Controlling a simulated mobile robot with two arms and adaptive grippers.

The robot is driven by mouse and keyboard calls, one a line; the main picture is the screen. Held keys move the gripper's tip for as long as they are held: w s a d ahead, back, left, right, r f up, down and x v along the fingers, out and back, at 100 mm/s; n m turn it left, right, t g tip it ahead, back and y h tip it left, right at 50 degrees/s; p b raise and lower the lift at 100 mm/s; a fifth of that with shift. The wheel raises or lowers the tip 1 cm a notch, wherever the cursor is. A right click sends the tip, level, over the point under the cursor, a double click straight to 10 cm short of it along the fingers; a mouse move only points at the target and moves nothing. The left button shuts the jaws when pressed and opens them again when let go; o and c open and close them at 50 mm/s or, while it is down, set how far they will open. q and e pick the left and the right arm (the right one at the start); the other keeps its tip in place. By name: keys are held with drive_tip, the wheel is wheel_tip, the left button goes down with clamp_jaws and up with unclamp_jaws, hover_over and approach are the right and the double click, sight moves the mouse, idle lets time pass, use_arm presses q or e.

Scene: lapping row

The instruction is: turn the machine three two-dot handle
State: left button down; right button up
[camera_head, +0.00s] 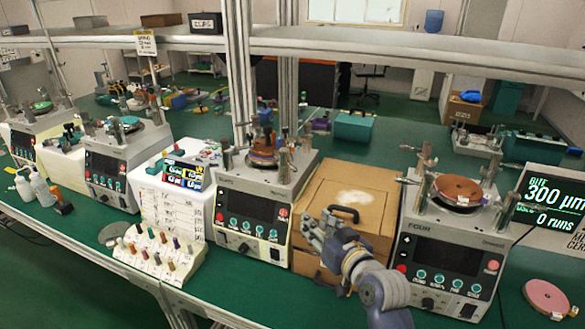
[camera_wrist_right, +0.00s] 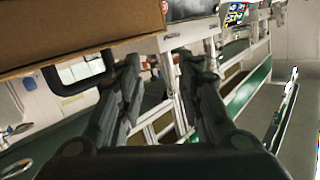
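Machine three appears to be the middle lapping machine (camera_head: 250,207), a grey box with a dark screen, a row of teal buttons and a red button. A round plate and metal posts sit on top. A small dark knob (camera_head: 244,247) shows low on its front. Dot marks are too small to make out, so I cannot tell which handle has two dots. My right gripper (camera_head: 312,231) is just right of this machine, in front of a brown box. It also shows in the right wrist view (camera_wrist_right: 162,85), fingers apart with nothing between them. My left gripper is out of view.
The brown box (camera_head: 340,190) with a black handle (camera_head: 344,212) stands between the middle machine and machine FOUR (camera_head: 440,256). A rack of coloured pegs (camera_head: 150,252) is left at the bench front. A shelf (camera_head: 420,55) crosses above. A pink disc (camera_head: 547,298) lies at right.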

drive_tip(key=t, duration=0.2)
approach(292, 164)
drive_tip(key=shift+y, duration=0.4)
drive_tip(key=shift+d+f+p+x, duration=0.1)
drive_tip(key=shift+f+p+x, duration=0.15)
drive_tip(key=shift+x, duration=1.4)
drive_tip(key=shift+d+f+p+x, duration=0.15)
drive_tip(key=shift+p+x, duration=0.25)
drive_tip(key=shift+x, duration=1.25)
drive_tip(key=shift+a+f+p+x, duration=0.15)
drive_tip(key=shift+p+x, duration=0.15)
drive_tip(key=shift+x, duration=1.35)
drive_tip(key=shift+d, duration=0.15)
clamp_jaws()
